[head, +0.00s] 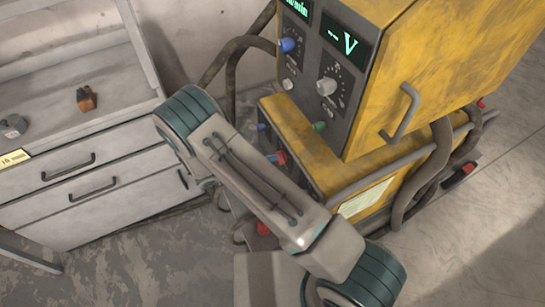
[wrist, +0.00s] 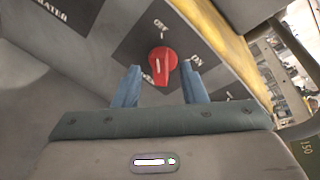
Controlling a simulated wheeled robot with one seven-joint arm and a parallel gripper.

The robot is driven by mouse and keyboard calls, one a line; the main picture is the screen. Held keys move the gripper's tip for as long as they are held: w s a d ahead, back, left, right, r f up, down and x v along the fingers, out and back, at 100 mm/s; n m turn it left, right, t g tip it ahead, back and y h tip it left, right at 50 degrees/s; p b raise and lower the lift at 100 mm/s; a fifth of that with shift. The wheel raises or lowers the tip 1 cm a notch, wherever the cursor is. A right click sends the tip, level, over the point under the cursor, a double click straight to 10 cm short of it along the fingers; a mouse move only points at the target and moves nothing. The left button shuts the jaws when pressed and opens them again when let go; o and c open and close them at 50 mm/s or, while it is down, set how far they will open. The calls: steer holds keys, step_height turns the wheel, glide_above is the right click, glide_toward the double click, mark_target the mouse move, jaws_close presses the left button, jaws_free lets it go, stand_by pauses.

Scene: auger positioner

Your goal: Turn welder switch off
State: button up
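The welder (head: 445,75) is a yellow, scuffed cabinet with a dark front panel in the head view. Its red rotary switch (wrist: 162,62) is in the upper middle of the wrist view, on a dark plate. The plate has an OFF label above the knob and an ON label to its right. The knob has a white mark; I cannot tell for sure which label it points at. My gripper (wrist: 162,82) is open, its two blue fingers to the lower left and lower right of the knob. No clear contact shows. Neither gripper nor switch is visible in the head view.
A grey drawer cabinet (head: 125,150) stands left, with a small orange-brown item (head: 86,99) on top.

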steer(key=v, duration=1.1)
steer(key=shift+a+b, duration=0.25)
steer(key=shift+b, duration=0.05)
steer(key=shift+s+r, duration=0.1)
